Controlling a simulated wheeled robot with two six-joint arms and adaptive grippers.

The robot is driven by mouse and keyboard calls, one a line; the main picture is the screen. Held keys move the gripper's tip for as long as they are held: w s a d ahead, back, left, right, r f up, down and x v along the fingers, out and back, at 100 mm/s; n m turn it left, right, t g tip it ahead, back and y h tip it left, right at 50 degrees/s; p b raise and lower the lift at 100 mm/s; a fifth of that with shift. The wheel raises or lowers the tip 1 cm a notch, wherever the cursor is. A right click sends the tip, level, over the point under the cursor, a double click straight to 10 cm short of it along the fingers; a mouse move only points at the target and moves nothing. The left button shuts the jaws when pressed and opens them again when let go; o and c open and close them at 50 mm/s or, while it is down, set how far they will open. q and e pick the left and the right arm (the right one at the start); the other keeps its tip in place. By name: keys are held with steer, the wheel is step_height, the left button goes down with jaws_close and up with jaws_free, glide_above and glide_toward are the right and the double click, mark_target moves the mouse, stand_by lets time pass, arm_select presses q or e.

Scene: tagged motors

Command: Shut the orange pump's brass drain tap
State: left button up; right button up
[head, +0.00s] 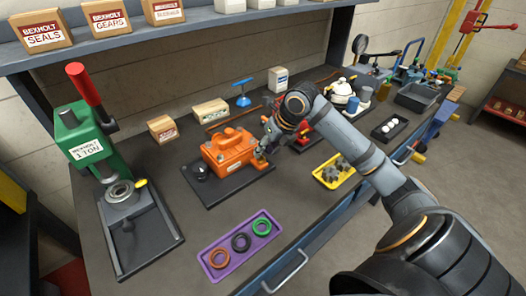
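The orange pump (229,150) sits on a dark base plate (232,184) in the middle of the workbench. My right arm comes in from the right, and its gripper (264,152) is at the pump's right end. The fingers are very close to the pump there; I cannot tell whether they touch it. A small brass-coloured part, which may be the drain tap (260,162), shows at that end, partly hidden by the gripper. Its handle position is too small to read. Whether the fingers are open or shut is not clear. My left gripper is not in view.
A green press (84,141) with a red lever stands at the left. A purple tray (236,252) with three rings lies in front of the pump. A yellow tray (319,179) with dark gears lies right of it. A red item (305,130) is partly behind my arm.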

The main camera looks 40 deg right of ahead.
mark_target(261, 159)
steer(key=shift+x, duration=1.3)
jaws_close()
